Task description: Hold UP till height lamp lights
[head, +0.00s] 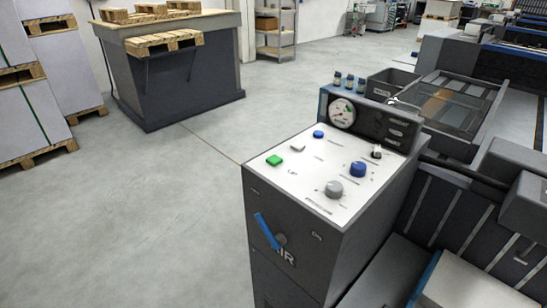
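A white-topped control panel (308,196) sits on a dark grey cabinet in the middle of the head view. I cannot tell which part is the height lamp, and no part is clearly glowing. Neither gripper is in view.
A round gauge (342,113) stands at the panel's back edge. A blue lever (267,230) sticks out from the cabinet's front. Grey machinery (450,200) crowds the right side. Stacks on pallets (40,158) stand at far left. The floor (150,220) left of the cabinet is clear.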

